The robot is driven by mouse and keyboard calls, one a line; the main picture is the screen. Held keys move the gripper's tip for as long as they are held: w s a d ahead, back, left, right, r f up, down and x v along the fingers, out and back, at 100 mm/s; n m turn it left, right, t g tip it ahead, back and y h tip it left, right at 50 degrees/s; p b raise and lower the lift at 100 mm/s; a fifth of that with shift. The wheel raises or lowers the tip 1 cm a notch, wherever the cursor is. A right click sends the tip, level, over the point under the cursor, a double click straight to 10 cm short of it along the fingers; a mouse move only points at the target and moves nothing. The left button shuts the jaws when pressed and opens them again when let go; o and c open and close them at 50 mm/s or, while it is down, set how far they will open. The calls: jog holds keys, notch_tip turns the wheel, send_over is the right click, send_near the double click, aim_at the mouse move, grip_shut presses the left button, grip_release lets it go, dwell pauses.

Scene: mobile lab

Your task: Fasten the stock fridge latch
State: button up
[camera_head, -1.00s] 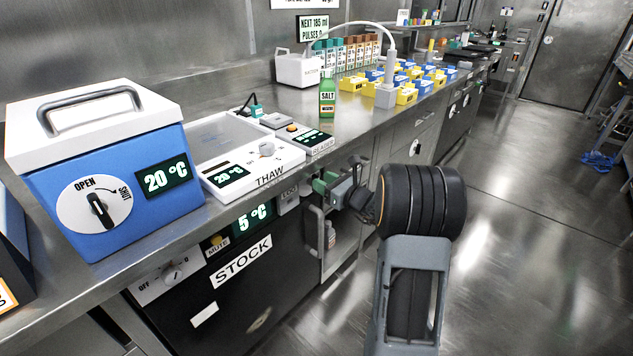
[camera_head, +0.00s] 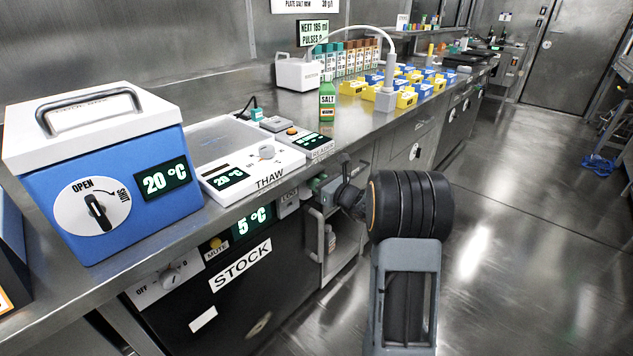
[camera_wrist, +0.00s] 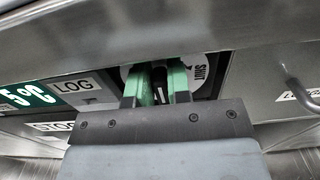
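The stock fridge is the dark unit under the counter, with its STOCK label (camera_head: 240,265) and 5 °C display (camera_head: 251,221). Its latch dial (camera_wrist: 198,72) shows in the wrist view as a white disc with the word SHUT at its right. The OPEN mark is hidden. My gripper (camera_wrist: 158,78) has its two green fingers on either side of the dial's black handle (camera_wrist: 158,76), close to it. I cannot tell whether they press on it. In the head view my gripper (camera_head: 316,186) is at the fridge's right end, its fingertips mostly hidden.
The steel counter edge (camera_wrist: 130,50) runs close above my gripper. A LOG button panel (camera_wrist: 82,92) is beside it on the left. A metal handle (camera_wrist: 302,95) sticks out at the right.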

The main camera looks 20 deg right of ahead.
grip_shut()
jog(key=shift+m+p, duration=0.3)
jog(key=shift+p, duration=0.15)
jog(key=m+p, duration=0.1)
jog(key=p, duration=0.1)
jog(key=m+p, duration=0.1)
jog(key=m, duration=0.1)
jog(key=shift+w+d+p, duration=0.1)
jog(key=shift+d+p, duration=0.25)
jog(key=shift+p, duration=0.05)
jog(key=shift+w+d+f+m+p, duration=0.1)
jog(key=shift+d+f+m+p, duration=0.3)
jog(key=shift+m+p, duration=1.8)
jog(key=shift+w+d+f+m+p, duration=0.15)
jog(key=shift+f+m+p, duration=0.5)
jog(key=shift+m+p, duration=1.55)
jog(key=shift+w+d+f+m+p, duration=0.15)
jog(key=shift+f+m+p, duration=0.4)
jog(key=shift+m+p, duration=1.65)
jog(key=shift+m+b, duration=0.45)
jog(key=shift+m, duration=0.25)
